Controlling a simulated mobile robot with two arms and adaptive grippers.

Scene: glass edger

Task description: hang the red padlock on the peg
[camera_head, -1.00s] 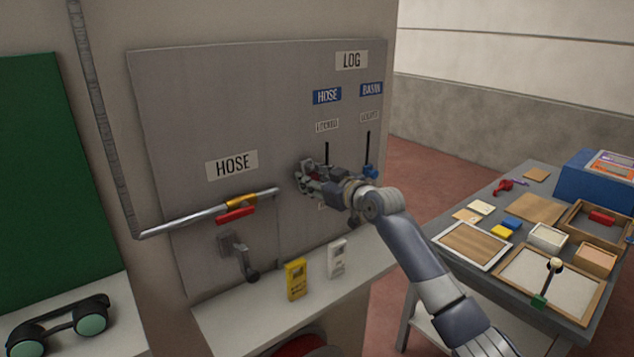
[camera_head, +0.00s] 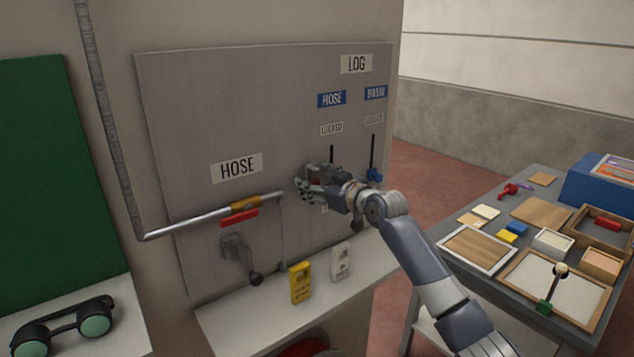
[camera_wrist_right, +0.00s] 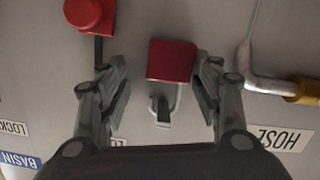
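In the right wrist view, which shows the board upside down, the red padlock (camera_wrist_right: 172,60) is at the grey board. Its pale shackle (camera_wrist_right: 178,100) appears to loop around a short grey peg (camera_wrist_right: 163,113). My right gripper (camera_wrist_right: 164,80) is open, with one finger on each side of the padlock. A gap shows on the left side; the right finger is very close, and I cannot tell whether it touches. In the head view my right gripper (camera_head: 303,190) is at the board and hides the padlock and peg. My left gripper is not in view.
A pipe with a red lever (camera_head: 239,217) is left of my gripper. Yellow (camera_head: 300,283) and white (camera_head: 341,262) tags stand on the ledge below. A cluttered table (camera_head: 480,275) is at right.

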